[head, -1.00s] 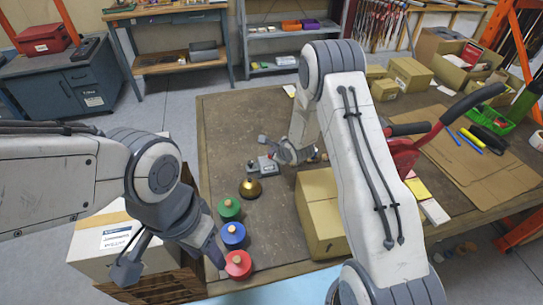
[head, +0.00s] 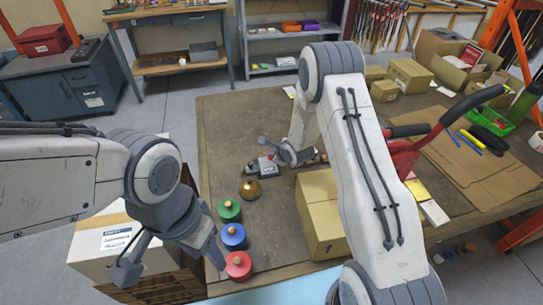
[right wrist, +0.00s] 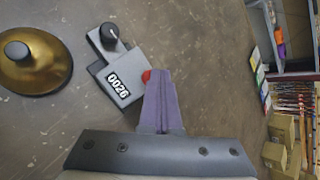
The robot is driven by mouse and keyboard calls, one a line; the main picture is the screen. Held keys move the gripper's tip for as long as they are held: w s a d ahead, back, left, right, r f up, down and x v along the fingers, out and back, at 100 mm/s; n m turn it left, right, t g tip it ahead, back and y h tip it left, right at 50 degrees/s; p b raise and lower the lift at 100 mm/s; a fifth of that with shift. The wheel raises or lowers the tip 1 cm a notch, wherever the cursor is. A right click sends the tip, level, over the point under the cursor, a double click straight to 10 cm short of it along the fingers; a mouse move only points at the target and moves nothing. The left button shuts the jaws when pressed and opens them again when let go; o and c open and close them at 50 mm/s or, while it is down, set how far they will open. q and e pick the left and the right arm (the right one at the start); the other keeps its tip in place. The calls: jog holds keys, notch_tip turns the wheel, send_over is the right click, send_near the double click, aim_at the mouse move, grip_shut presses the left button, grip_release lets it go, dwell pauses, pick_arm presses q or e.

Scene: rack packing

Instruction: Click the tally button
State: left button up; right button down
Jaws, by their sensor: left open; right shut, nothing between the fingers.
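The tally counter is a small grey block with a black knob and a white "0026" display; it lies on the table in the right wrist view (right wrist: 121,80) and the head view (head: 267,167). Its red button (right wrist: 147,75) shows beside my right fingertips, partly hidden by them. My right gripper (right wrist: 160,75) is shut and empty, its tips over or at the button; contact cannot be told. It also shows at the counter in the head view (head: 279,155). My left gripper (head: 215,255) is open, at the table's near left edge beside the coloured discs.
A brass bell (head: 250,189) stands near the counter. Green (head: 229,211), blue (head: 233,236) and red (head: 238,265) knobbed discs line the left edge. A cardboard box (head: 318,215) stands right of them. The table's back left (head: 230,120) is clear.

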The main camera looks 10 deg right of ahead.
jog(key=shift+r+p, duration=0.45)
jog(key=shift+r, duration=0.2)
jog(key=shift+r, duration=0.1)
notch_tip(320, 180, up, 5)
jog(key=p, duration=0.4)
dwell(0.5)
